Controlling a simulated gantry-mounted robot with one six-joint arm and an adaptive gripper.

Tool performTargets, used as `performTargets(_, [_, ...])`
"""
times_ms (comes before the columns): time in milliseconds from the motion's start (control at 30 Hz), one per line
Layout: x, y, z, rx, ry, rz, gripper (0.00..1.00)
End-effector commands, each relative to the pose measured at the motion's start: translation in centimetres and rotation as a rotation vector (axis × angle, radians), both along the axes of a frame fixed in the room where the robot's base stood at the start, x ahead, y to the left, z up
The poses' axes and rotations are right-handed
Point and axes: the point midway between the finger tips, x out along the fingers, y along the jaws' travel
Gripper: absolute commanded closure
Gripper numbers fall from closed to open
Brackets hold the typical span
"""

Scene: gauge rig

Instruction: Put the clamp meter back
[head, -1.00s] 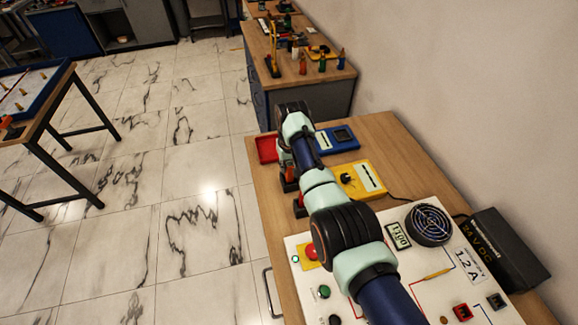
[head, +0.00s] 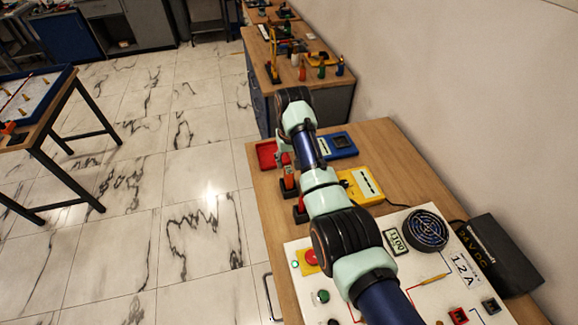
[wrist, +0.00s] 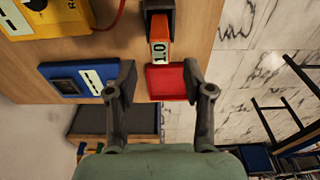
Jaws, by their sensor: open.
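The clamp meter, an orange body with a display that seems to read 1.0 (wrist: 160,49), lies near the table edge in the wrist view, with a dark part at its upper end. In the head view orange and black parts, seemingly the meter (head: 289,182), show just left of my arm. My gripper (wrist: 160,72) is open and empty, its two dark fingers spread wide. The meter's lower end points between the fingertips; no contact shows. A shallow red tray (wrist: 166,83) lies between the fingers, beyond the meter; it also shows in the head view (head: 266,155).
A blue meter (wrist: 66,79) lies beside the left finger, and a yellow meter (wrist: 48,18) with a red lead lies farther up. In the head view, a white panel (head: 340,283) with a fan (head: 426,229) fills the near table. The floor is open left of the table.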

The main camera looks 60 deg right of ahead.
Motion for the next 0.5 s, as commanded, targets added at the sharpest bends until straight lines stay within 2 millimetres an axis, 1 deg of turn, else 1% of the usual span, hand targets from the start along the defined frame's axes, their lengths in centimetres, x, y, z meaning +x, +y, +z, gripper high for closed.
performTargets(33, [0.0, 0.1, 1.4, -0.002, -0.002, 0.0, 0.48])
performTargets(100, [-0.2, 0.2, 2.7, -0.002, -0.001, 0.0, 0.48])
performTargets(200, [-0.3, 0.4, 3.9, -0.001, -0.001, 0.0, 0.48])
performTargets(300, [-0.4, 0.4, 4.4, 0.0, 0.0, 0.0, 0.48])
performTargets(500, [-0.4, 0.4, 4.5, 0.001, 0.001, 0.0, 0.48])
